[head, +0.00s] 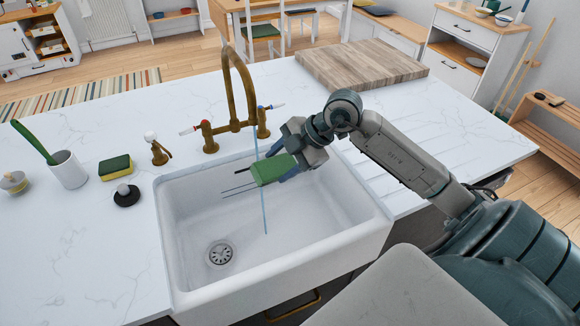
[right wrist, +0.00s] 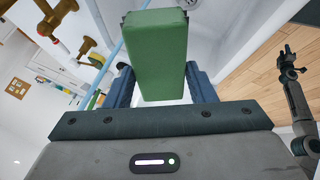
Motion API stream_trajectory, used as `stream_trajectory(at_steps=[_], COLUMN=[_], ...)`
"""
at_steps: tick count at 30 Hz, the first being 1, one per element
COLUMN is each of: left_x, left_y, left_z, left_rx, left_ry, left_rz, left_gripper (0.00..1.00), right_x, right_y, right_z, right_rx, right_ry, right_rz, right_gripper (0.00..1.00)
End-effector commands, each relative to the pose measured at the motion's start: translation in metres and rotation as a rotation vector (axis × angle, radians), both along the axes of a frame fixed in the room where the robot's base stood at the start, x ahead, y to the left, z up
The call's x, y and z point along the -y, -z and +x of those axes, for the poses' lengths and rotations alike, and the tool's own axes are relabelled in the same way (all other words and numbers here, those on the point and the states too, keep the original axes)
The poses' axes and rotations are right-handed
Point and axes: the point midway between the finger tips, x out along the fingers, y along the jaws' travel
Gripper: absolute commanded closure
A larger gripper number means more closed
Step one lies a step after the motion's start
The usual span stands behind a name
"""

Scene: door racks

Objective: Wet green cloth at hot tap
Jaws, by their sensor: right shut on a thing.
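The green cloth (head: 274,170) is a folded block over the sink (head: 335,205). My right gripper (head: 290,165) is shut on it. In the right wrist view the cloth (right wrist: 157,55) sticks out from between the blue fingers. The brass tap (head: 237,100) has a red-marked handle (head: 205,130) on the left and a blue-marked one (head: 263,118) on the right. A thin water stream (head: 264,215) falls past the cloth's left end. I cannot tell if it touches the cloth. My left gripper (right wrist: 288,55) appears small in the right wrist view, jaws unclear.
A wooden board (head: 360,66) lies behind. The counter (head: 90,260) at front left is clear.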

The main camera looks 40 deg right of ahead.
Motion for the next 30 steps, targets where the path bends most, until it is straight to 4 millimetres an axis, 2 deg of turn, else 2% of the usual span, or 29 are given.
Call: stream_trajectory(at_steps=[18,30], left_x=[-0.002,-0.002], left_y=[0.009,0.009], left_z=[0.000,0.000], left_rx=[0.000,-0.001], left_ry=[0.001,0.001], left_rz=[0.002,0.003], left_gripper=[0.62,0.62], right_x=[-0.004,-0.005], right_y=[0.011,0.014], right_z=[0.058,0.068], right_rx=[0.001,-0.001], right_ry=[0.000,-0.001], right_rz=[0.002,0.001], right_gripper=[0.68,0.68])
